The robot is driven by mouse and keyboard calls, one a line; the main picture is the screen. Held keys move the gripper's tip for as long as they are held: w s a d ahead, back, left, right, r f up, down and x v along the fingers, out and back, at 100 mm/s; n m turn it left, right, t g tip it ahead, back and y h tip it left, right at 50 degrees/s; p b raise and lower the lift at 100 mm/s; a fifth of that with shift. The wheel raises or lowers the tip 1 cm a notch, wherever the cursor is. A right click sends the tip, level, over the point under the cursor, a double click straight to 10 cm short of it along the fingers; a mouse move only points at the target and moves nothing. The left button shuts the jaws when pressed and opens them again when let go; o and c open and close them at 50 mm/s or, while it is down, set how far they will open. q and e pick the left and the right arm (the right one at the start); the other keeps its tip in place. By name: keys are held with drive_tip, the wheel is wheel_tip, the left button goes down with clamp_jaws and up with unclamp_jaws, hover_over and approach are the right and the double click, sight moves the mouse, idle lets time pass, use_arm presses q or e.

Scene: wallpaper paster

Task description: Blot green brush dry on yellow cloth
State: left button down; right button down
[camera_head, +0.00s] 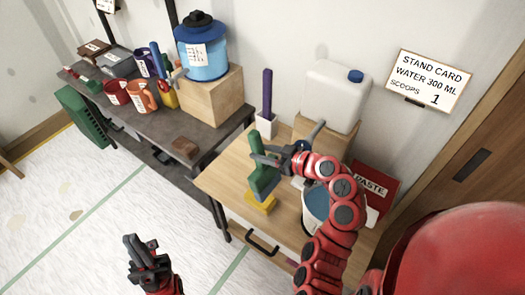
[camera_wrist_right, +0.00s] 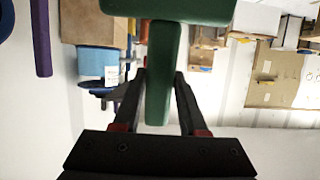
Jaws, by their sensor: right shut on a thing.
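The green brush (camera_head: 262,180) is held by my right gripper (camera_head: 272,158), with its wide part pointing down over the yellow cloth (camera_head: 263,205) on the wooden cabinet top. Its lower end overlaps the cloth in the head view; I cannot tell whether it presses on it or hangs just above. In the right wrist view the green handle (camera_wrist_right: 162,80) lies between the two fingers of the right gripper (camera_wrist_right: 160,85), and the wide green part is at the top edge. My left gripper (camera_head: 146,255) is low over the floor, away from the brush; its jaw gap is unclear.
A purple-handled tool in a white holder (camera_head: 266,124), a white jug (camera_head: 335,95) on a wooden block, a bucket (camera_head: 318,207) partly behind my right arm and a red paste box (camera_head: 375,190) surround the cloth. A dark bench (camera_head: 205,138) with mugs stands left.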

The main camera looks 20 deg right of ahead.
sight(268, 170)
drive_tip(key=shift+s+b, duration=0.1)
drive_tip(key=shift+b, duration=0.35)
wheel_tip(268, 170, down, 6)
drive_tip(key=b, duration=0.8)
drive_tip(key=shift+f+b, duration=0.25)
drive_tip(key=shift+b, duration=0.1)
drive_tip(key=shift+r, duration=0.1)
drive_tip(key=shift+f, duration=0.8)
idle(0.7)
idle(0.9)
